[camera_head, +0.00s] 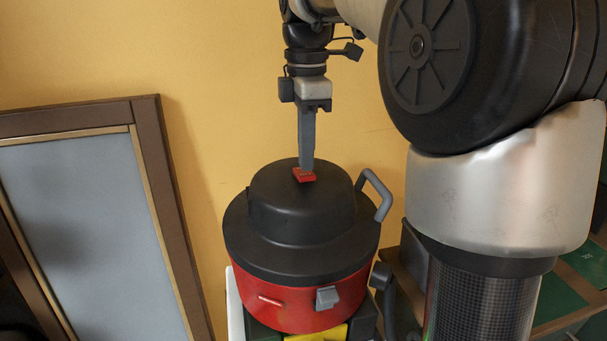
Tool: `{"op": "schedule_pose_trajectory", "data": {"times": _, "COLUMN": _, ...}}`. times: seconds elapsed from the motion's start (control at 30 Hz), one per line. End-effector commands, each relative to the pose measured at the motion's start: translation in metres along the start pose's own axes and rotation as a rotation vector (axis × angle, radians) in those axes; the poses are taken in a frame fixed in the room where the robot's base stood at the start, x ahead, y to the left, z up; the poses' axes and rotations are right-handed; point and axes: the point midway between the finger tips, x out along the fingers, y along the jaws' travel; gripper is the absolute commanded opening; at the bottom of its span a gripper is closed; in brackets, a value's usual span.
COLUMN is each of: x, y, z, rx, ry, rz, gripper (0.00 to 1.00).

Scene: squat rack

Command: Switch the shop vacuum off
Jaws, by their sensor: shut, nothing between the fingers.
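The shop vacuum (300,235) has a black domed lid and a red drum, and stands upright in the middle of the view. A small red switch (304,177) sits on top of the lid. My gripper (307,168) points straight down with its fingers shut, and its tips are at the switch, covering part of its back edge. I cannot tell whether the tips touch or press the switch, nor which way the switch is set.
A grey handle (376,194) sticks out at the right of the lid, and a grey latch (327,298) is on the drum's front. A brown-framed panel (95,220) leans at the left. A yellow wall (220,80) is close behind. Green boxes (555,300) stand at the lower right.

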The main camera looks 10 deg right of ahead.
Motion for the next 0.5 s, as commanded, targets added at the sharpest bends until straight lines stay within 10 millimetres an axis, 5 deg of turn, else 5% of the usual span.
{"op": "schedule_pose_trajectory", "data": {"times": 0.5, "x": 0.0060, "y": -0.0001, "z": 0.0000, "rx": 0.000, "ry": 0.000, "rz": 0.000, "gripper": 0.00}}
